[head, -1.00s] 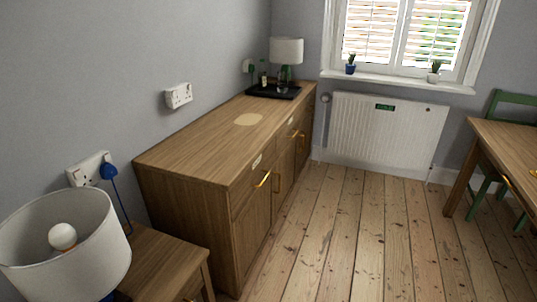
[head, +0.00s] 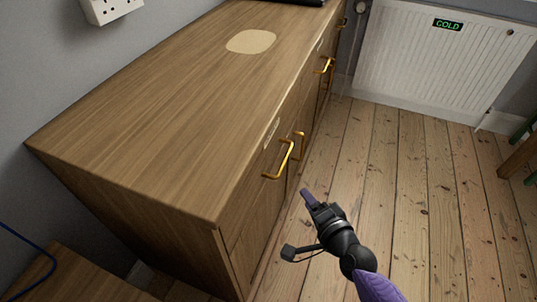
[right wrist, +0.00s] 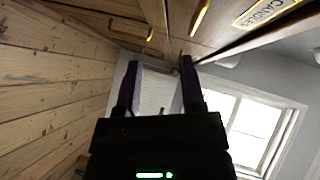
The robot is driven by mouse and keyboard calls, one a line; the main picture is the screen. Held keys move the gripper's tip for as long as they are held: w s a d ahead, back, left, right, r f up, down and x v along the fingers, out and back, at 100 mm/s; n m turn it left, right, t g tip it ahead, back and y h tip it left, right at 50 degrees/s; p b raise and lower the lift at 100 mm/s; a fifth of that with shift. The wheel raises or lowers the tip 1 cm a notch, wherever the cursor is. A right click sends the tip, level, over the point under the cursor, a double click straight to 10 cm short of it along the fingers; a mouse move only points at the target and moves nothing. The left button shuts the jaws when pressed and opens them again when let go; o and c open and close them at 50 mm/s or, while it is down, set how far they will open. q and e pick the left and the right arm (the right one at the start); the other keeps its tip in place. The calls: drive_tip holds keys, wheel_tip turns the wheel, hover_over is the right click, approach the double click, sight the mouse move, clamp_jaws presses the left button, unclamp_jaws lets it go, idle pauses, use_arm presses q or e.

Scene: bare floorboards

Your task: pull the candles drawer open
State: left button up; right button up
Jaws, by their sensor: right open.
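The candles drawer has a tag reading CANDLES (right wrist: 268,11) at the upper right of the right wrist view. A gold bar handle (right wrist: 201,16) shows beside it. In the head view the near top drawer has a small tag (head: 271,133), too small to read, and a gold handle (head: 278,163). The drawer front looks flush with the cabinet, so shut. My right gripper (head: 299,225) is open and empty, in front of the cabinet, below and right of that handle and apart from it. Its two fingers also show in the right wrist view (right wrist: 160,72). My left gripper is out of view.
The wooden sideboard (head: 165,105) runs along the wall, with a door handle (head: 299,146) just beyond the drawer handle and a farther drawer handle (head: 326,66). A radiator (head: 435,70) reading COLD stands at the back. The floorboards (head: 400,190) right of the sideboard are clear.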

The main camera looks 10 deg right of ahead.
sight(286, 157)
drive_tip(key=shift+m+t, duration=0.7)
drive_tip(key=w+b, duration=0.1)
drive_tip(key=w, duration=0.2)
drive_tip(key=w+a+r+b, duration=0.1)
drive_tip(key=w, duration=0.3)
drive_tip(key=w+a+b, duration=0.1)
drive_tip(key=w, duration=0.3)
drive_tip(key=shift+w+a+r, duration=0.1)
drive_tip(key=shift+w+r, duration=0.1)
drive_tip(key=shift+r, duration=0.15)
drive_tip(key=shift+w, duration=0.2)
drive_tip(key=shift+w+r, duration=0.1)
drive_tip(key=shift+c, duration=1.2)
clamp_jaws()
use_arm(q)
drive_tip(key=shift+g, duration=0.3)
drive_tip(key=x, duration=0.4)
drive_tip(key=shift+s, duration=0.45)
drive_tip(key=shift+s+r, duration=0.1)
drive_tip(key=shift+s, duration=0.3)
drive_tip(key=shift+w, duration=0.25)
